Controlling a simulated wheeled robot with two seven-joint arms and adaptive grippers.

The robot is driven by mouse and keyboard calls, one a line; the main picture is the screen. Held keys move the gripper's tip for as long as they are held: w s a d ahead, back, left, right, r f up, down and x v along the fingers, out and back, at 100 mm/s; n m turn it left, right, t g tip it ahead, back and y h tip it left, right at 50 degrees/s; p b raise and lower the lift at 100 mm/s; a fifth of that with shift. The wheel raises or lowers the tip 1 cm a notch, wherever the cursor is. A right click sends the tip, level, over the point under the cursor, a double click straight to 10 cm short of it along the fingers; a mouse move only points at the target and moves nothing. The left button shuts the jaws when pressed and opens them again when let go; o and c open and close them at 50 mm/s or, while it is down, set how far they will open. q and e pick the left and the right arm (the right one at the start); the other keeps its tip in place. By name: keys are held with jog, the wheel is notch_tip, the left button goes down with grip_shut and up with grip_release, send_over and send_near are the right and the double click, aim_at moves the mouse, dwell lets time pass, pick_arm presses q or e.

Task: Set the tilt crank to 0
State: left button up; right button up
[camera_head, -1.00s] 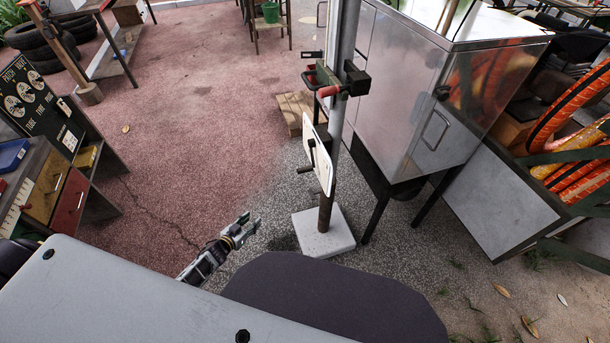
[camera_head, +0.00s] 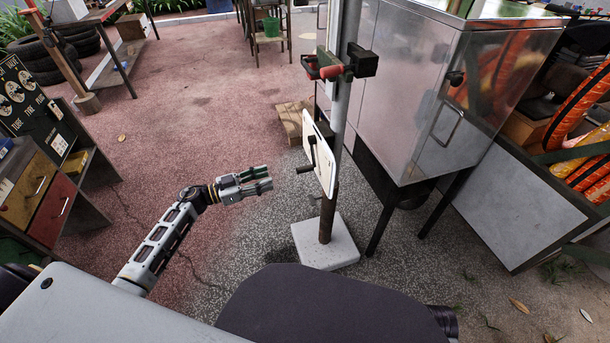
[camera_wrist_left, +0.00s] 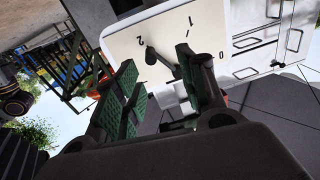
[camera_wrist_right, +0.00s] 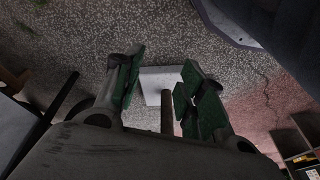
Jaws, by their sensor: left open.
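The tilt crank (camera_head: 307,169) is a dark lever with a handle on a white dial plate (camera_head: 324,170), fixed to an upright post. In the left wrist view the dial plate (camera_wrist_left: 122,47) shows the figures 2, 1 and 0. The crank's knob (camera_wrist_left: 151,53) appears near the 2 there; a finger partly hides its arm. My left gripper (camera_head: 268,180) is open and empty, left of the crank and apart from it. It also shows in the left wrist view (camera_wrist_left: 160,90). My right gripper (camera_wrist_right: 160,88) is open and empty, seen only in the right wrist view.
The post stands on a pale square base (camera_head: 325,248). A red-handled clamp (camera_head: 333,69) sits higher on the post. A metal cabinet (camera_head: 420,85) stands close on the right. A drawer unit (camera_head: 58,200) is at the left. Open floor lies between.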

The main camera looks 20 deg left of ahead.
aim_at(313, 167)
pick_arm(q)
jog(key=shift+s+d+r+m+g+h+b, duration=0.3)
jog(key=shift+s+d+r+m+g+h, duration=0.15)
jog(key=shift+r+m+g, duration=0.2)
pick_arm(e)
jog(key=shift+s+a+r, duration=0.1)
jog(key=shift+r, duration=0.9)
pick_arm(q)
jog(key=shift+w, duration=0.1)
jog(key=b+x, duration=0.3)
jog(key=x, duration=0.9)
jog(key=shift+w+d+f, duration=0.15)
jog(key=shift+w+d, duration=0.05)
jog(key=shift+d, duration=0.05)
jog(key=shift+w+d, duration=0.3)
jog(key=shift+d, duration=0.2)
pick_arm(e)
jog(key=r, duration=0.3)
jog(key=shift+s+a+t+y, duration=0.2)
jog(key=shift+a+t+y, duration=0.1)
jog(key=shift+a+t, duration=0.1)
pick_arm(q)
jog(key=c, duration=0.9)
grip_shut()
pick_arm(e)
jog(key=shift+w+a+r, duration=0.15)
jog(key=shift+w, duration=0.25)
